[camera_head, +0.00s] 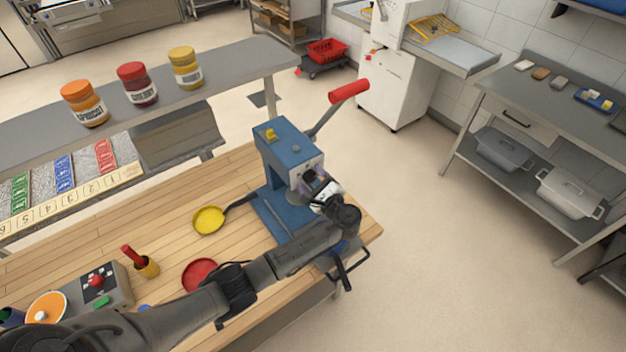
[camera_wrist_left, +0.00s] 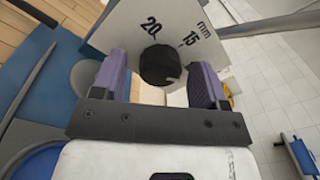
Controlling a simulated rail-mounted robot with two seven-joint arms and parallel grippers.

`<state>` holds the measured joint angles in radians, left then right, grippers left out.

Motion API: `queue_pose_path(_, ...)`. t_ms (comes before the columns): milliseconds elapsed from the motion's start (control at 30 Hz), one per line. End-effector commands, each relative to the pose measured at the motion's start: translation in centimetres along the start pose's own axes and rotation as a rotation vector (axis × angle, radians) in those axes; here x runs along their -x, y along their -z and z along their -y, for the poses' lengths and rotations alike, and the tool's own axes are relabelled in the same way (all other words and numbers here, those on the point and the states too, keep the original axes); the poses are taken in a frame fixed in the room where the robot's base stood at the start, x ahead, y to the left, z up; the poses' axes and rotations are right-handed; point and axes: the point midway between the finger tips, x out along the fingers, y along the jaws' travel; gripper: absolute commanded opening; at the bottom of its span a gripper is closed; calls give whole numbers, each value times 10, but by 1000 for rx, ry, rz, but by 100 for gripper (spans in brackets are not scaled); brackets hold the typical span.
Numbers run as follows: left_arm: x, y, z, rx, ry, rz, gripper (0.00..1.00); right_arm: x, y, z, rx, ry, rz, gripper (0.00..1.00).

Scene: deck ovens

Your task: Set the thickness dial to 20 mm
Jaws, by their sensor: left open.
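The blue machine (camera_head: 289,150) stands at the right end of the wooden bench, with a pale front plate and a red-handled crank. In the left wrist view its pale plate (camera_wrist_left: 125,30) carries the marks 20, 15 and mm. The round black dial knob (camera_wrist_left: 160,62) sits just below the 20 and left of the 15; its pointer direction is not clear. My left gripper (camera_wrist_left: 161,80) is open, with one purple finger on each side of the knob; contact cannot be told. In the head view the left gripper (camera_head: 320,184) is at the machine's front and hides the dial. My right gripper is not in view.
The crank's red grip (camera_head: 348,91) sticks out behind the machine. A yellow pan (camera_head: 208,220) and a red pan (camera_head: 198,273) lie on the bench left of it. A shelf (camera_head: 225,78) with several jars is behind. Open floor lies to the right.

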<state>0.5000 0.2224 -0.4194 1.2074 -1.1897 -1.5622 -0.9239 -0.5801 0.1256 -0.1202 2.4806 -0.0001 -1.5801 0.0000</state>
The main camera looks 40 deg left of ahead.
Motion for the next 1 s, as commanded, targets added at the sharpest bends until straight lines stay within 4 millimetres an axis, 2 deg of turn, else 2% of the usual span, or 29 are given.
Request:
queue_pose_path(233,0,0,0,0,0,0,65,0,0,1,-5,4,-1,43)
queue_pose_path(733,0,0,0,1,0,-1,18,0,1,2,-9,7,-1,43)
queue_pose_path(1000,1,1,-1,41,1,0,18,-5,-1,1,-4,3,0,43)
